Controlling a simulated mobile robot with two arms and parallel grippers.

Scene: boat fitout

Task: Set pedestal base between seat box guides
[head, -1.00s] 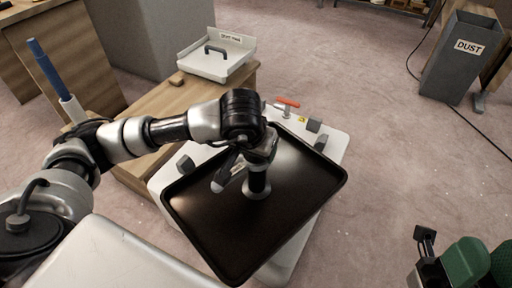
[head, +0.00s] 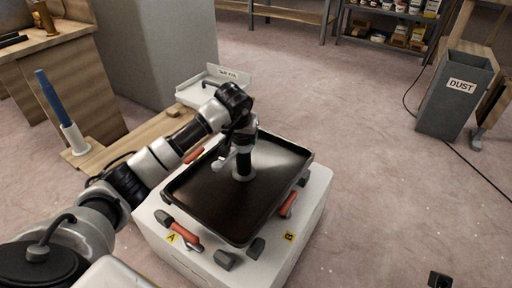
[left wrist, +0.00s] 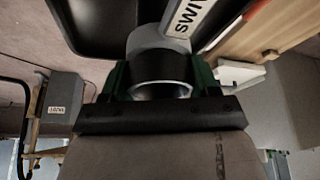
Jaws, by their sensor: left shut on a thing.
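The pedestal base (head: 205,205) is a wide black tray-like plate with a raised rim and a short central post (head: 243,174). My left gripper (head: 241,150) is shut on that post from above; in the left wrist view its green fingers (left wrist: 160,80) close around a round collar. The plate lies over the white seat box (head: 308,222), roughly level. Grey guide blocks (head: 225,260) show past its front edge, another (head: 304,178) at its right. I cannot tell whether the plate touches the box. My right gripper (head: 439,279) barely shows at the bottom edge.
Red-handled clamps (head: 184,233) (head: 288,205) sit by labels A and B on the box. Behind are a wooden bench (head: 110,150) with a blue-handled tool (head: 55,98) and a white tray (head: 205,92). A grey dust bin (head: 455,105) stands right; floor between is clear.

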